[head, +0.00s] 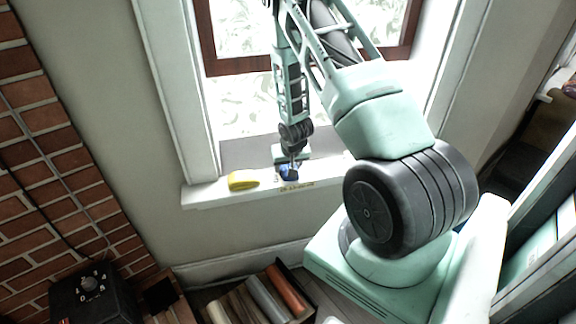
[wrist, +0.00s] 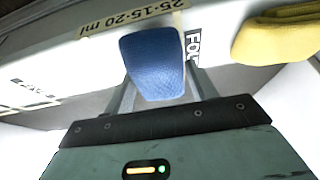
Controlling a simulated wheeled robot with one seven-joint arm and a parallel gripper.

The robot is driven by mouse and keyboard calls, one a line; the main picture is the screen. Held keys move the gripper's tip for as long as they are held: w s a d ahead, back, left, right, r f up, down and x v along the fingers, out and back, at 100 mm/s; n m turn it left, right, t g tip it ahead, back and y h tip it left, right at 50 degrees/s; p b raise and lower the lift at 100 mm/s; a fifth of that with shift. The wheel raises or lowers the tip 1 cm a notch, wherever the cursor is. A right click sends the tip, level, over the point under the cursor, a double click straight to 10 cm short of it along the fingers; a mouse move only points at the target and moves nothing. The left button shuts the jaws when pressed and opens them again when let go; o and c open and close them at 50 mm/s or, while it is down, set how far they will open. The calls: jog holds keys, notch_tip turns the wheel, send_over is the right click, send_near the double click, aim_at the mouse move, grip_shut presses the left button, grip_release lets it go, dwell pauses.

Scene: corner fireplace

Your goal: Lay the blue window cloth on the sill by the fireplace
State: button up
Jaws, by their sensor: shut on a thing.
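The blue window cloth (wrist: 153,62) is between the two fingers of my gripper (wrist: 158,88) in the wrist view. My gripper is shut on it. In the head view the cloth shows as a small blue patch (head: 289,172) under my gripper (head: 291,165), at the window sill (head: 222,197). The sill's pale surface also shows in the wrist view (wrist: 105,62). I cannot tell whether the cloth touches the sill.
A yellow folded cloth (head: 243,180) lies on the sill just left of the blue cloth; it also shows in the wrist view (wrist: 278,34). Printed labels mark the sill. A brick wall (head: 50,150) stands at the left. A crate of rolled items (head: 262,297) is below.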

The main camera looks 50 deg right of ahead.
jog(key=shift+f+b, duration=0.4)
jog(key=shift+f, duration=0.2)
jog(key=o, duration=1)
jog(key=shift+o, duration=0.2)
jog(key=shift+r, duration=0.1)
jog(key=v, duration=1.7)
jog(key=shift+s+r, duration=0.1)
jog(key=a+r+n+y, duration=0.1)
jog(key=a+r+n, duration=0.2)
jog(key=a, duration=0.8)
jog(key=a+r+n+y, duration=0.2)
jog(key=a+r+n, duration=0.1)
jog(key=a, duration=0.8)
jog(key=s+a+r+n+g, duration=0.1)
jog(key=s+a+r+n, duration=0.2)
jog(key=s+a, duration=0.5)
jog(key=s+a+r+n+g+p, duration=0.1)
jog(key=s+a+r+n+g, duration=0.1)
jog(key=s+a+n, duration=0.3)
jog(key=s+a+r, duration=0.1)
jog(key=s+a, duration=0.3)
jog(key=a, duration=0.1)
jog(key=shift+r+n+g, duration=0.2)
jog(key=shift+n+g, duration=0.1)
jog(key=shift+n, duration=0.1)
